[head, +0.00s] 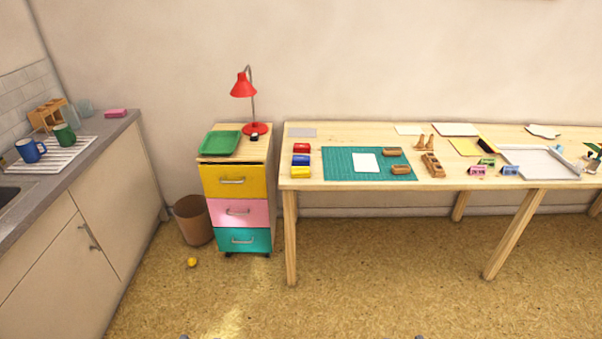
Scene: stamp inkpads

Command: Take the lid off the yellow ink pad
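The yellow ink pad (300,172) lies at the front left of the wooden table, near its front edge. A blue ink pad (301,160) and a red ink pad (302,148) lie behind it in a row. It looks closed, but it is too small to make out the lid's edge. Neither of my grippers can be made out in the head view; only small dark tips show at the bottom edge.
A green cutting mat (336,173) with a white paper (366,162) lies right of the pads. A drawer cabinet (234,208) with a red lamp (243,88) stands left of the table (350,185). A yellow ball (192,262) lies on the floor. Floor before the table is clear.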

